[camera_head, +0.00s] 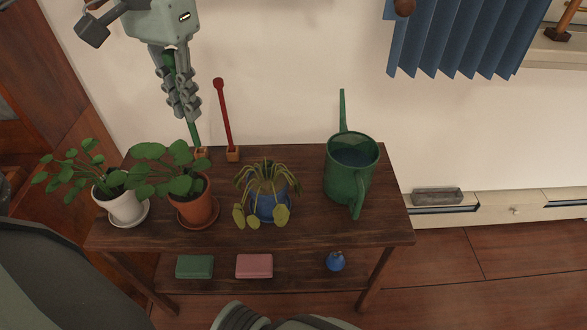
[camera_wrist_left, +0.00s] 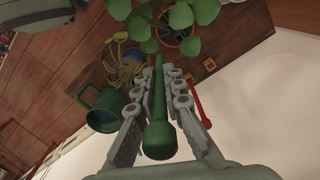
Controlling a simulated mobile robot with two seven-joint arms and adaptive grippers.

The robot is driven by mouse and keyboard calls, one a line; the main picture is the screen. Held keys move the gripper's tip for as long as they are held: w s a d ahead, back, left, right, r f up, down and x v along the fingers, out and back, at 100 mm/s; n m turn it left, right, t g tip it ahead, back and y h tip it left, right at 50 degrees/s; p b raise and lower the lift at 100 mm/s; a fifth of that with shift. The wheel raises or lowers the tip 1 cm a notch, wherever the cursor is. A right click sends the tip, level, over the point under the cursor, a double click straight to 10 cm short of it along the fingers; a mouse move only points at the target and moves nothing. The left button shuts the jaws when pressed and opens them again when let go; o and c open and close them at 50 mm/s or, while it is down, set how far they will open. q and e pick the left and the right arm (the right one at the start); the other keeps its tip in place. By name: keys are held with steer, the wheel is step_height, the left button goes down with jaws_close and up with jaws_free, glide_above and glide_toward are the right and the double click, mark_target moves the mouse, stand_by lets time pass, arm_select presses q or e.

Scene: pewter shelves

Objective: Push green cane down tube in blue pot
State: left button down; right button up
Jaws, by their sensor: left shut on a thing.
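My left gripper (camera_head: 184,112) is shut on the green cane (camera_head: 193,133), above the back left of the shelf. The cane hangs nearly upright, its lower end close to a small wooden block (camera_head: 202,154); I cannot tell whether it touches. In the left wrist view the cane's rounded green end (camera_wrist_left: 158,140) faces the camera, with the shaft between the fingers. The blue pot (camera_head: 270,207) holds a drooping yellow-green plant and stands right of the cane; it also shows in the left wrist view (camera_wrist_left: 128,72). I cannot make out its tube. My right gripper is out of view.
A red cane (camera_head: 225,118) stands in a second wooden block (camera_head: 233,154). A white pot (camera_head: 124,209) and a terracotta pot (camera_head: 199,209) hold leafy plants left of the blue pot. A green watering can (camera_head: 347,183) stands right. The wall is close behind the shelf.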

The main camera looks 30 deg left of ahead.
arm_select(q)
steer(key=w+d+f, duration=0.2)
steer(key=f, duration=0.1)
steer(key=w+d+f+p, duration=0.1)
steer(key=w+d+f, duration=0.2)
steer(key=f, duration=0.1)
steer(key=w+d+f+p, duration=0.1)
steer(key=w+d+f, duration=0.1)
steer(key=w+f, duration=0.1)
steer(key=shift+w+d+f, duration=0.25)
steer(key=shift+d+f, duration=0.15)
steer(key=shift+f, duration=0.05)
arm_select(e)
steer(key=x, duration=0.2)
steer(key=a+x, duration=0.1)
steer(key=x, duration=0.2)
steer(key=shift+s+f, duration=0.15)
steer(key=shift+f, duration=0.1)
arm_select(q)
steer(key=shift+f, duration=0.1)
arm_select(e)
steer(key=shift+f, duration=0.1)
arm_select(q)
steer(key=c, duration=2)
jaws_free()
steer(key=o, duration=0.4)
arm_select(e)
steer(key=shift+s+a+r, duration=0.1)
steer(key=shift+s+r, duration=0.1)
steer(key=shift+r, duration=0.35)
